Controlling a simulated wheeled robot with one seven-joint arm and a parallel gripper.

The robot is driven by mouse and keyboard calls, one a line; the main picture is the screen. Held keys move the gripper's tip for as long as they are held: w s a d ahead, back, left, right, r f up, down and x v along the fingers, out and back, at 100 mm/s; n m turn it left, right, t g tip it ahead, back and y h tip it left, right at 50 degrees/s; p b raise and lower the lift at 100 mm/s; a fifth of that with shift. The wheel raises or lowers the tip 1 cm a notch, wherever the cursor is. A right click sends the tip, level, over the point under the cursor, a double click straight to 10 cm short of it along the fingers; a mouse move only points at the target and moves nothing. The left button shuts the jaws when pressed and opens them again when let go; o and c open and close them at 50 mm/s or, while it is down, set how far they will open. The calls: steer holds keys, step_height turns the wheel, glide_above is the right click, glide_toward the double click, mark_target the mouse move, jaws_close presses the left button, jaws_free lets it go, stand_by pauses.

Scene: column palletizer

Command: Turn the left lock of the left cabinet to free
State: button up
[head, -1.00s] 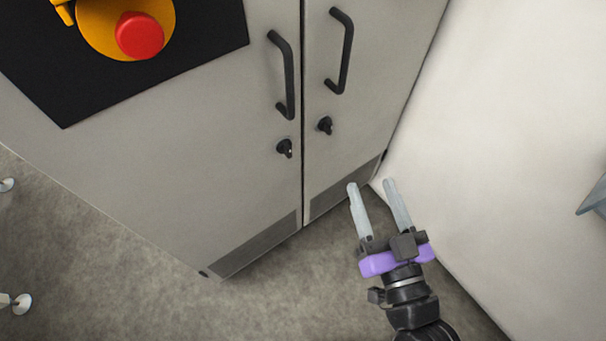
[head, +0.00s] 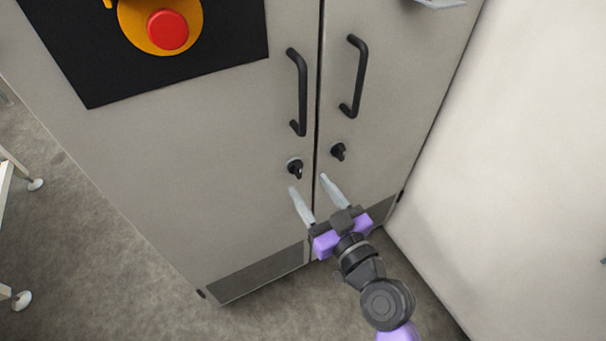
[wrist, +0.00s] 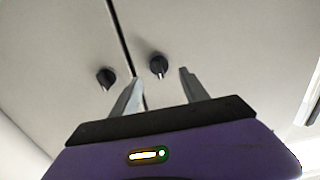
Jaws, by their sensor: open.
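The left cabinet's left lock is a black knob (head: 294,168) low on the left door, below that door's handle. In the wrist view this left lock (wrist: 157,66) appears on the right, in the gap between the fingers, as that view seems turned over. The right lock (head: 338,151) sits across the door seam, and appears at left in the wrist view (wrist: 106,78). My gripper (head: 308,183) is open and empty, just below the left lock in the head view. Its fingers point at the doors and grip neither knob. The exact distance to the door is unclear.
Black handles, the left (head: 299,92) and the right (head: 354,77), stand out above the locks. A red button (head: 167,30) on a yellow base is at upper left. A white wall (head: 475,190) stands close on the right.

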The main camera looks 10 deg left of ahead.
mark_target(300, 173)
steer(key=shift+x, duration=2.25)
jaws_close()
